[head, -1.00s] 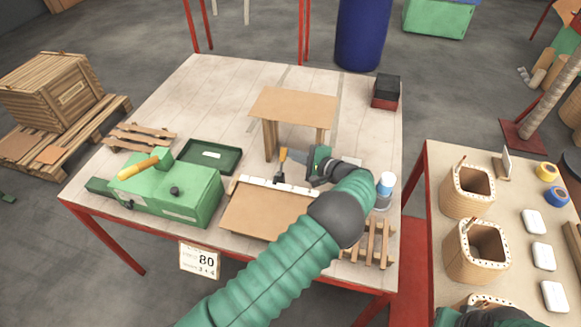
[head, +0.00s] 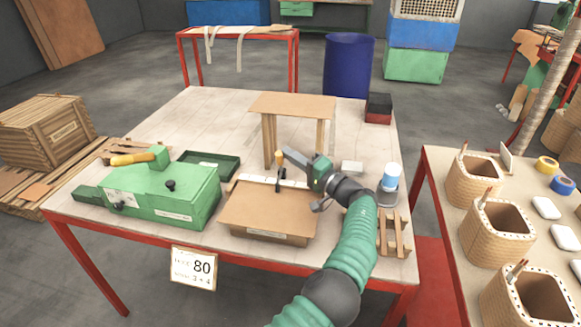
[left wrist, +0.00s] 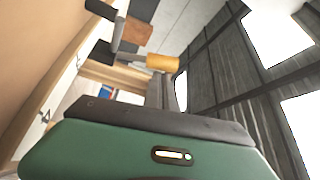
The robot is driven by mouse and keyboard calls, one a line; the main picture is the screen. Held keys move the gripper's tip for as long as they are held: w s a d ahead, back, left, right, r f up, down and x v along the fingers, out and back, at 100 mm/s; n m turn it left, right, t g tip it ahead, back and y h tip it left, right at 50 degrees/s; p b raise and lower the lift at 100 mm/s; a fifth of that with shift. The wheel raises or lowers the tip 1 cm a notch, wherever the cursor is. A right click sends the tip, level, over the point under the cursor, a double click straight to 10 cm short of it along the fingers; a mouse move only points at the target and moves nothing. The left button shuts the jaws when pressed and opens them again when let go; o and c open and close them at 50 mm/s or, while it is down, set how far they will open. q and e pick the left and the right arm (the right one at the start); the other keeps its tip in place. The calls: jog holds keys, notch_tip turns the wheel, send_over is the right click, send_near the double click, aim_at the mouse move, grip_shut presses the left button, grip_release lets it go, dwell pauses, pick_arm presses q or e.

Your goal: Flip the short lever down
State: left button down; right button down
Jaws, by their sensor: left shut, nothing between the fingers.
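A small upright lever with an orange grip (head: 279,158) and a dark stem stands at the back edge of a brown slanted board (head: 265,212). In the left wrist view, a yellow handle (left wrist: 162,62) and a brown-orange grip (left wrist: 137,33) show beyond my green gripper body. My right gripper is not in view.
A small wooden stand (head: 292,105) rises behind the upright lever. A white-and-blue bottle (head: 390,178) and a slatted wooden piece (head: 394,235) are near my left forearm. A dark green tray (head: 212,165) lies behind the green box. The table's back left is clear.

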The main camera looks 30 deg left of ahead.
pick_arm(q)
jog(key=shift+s+f+b, duration=0.15)
jog(key=shift+s+b, duration=0.1)
jog(key=shift+b, duration=0.05)
dwell(0.4)
